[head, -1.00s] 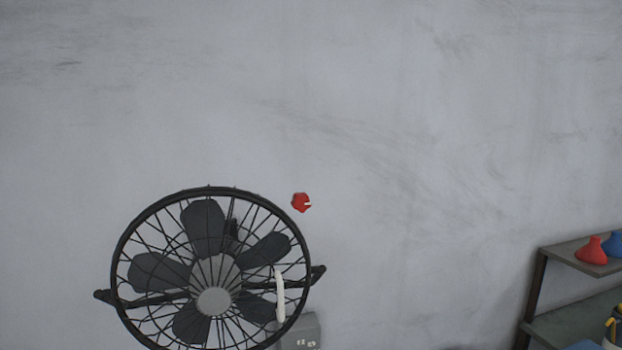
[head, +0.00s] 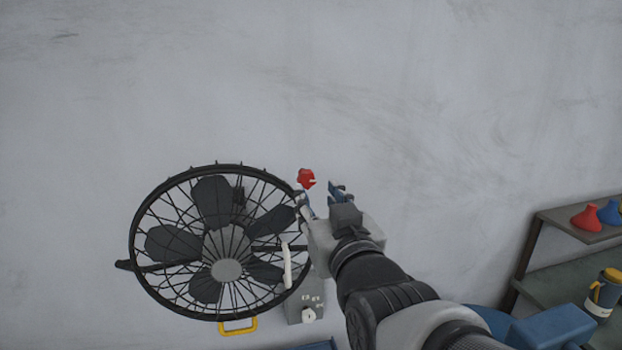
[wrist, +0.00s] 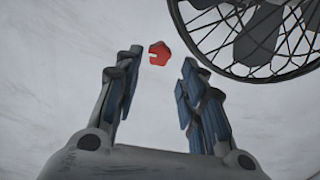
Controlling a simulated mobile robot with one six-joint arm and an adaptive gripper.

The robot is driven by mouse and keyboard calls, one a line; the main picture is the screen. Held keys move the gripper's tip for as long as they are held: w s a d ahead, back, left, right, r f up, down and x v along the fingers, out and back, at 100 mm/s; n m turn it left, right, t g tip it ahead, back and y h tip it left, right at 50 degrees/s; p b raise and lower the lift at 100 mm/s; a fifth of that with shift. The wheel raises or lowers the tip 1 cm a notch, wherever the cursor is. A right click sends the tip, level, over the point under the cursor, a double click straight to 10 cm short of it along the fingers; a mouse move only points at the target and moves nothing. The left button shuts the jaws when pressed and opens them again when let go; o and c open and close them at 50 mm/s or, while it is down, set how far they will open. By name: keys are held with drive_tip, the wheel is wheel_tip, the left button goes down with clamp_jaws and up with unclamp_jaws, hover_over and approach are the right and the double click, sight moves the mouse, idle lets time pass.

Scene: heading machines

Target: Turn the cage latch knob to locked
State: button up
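The red latch knob (head: 306,178) sits at the upper right of the black fan cage (head: 150,205), against the grey wall. A small pale mark shows on its right side. My gripper (head: 322,193) is open and empty, just below and to the right of the knob in the head view. In the wrist view, the knob (wrist: 159,54) appears beyond and between the tips of my open fingers (wrist: 155,85), nearer the left finger. I see no contact with it. How it is mounted cannot be told.
The fan cage (wrist: 270,72) is close on the right in the wrist view. A white handle (head: 287,262) crosses the cage front. A grey box with a white dial (head: 308,314) and a yellow handle (head: 238,327) are below. A shelf (head: 580,226) stands at right. The upper wall is clear.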

sight(308, 183)
drive_tip(key=p+x, duration=0.1)
drive_tip(key=x, duration=0.8)
drive_tip(key=shift+c, duration=0.2)
drive_tip(key=c, duration=0.8)
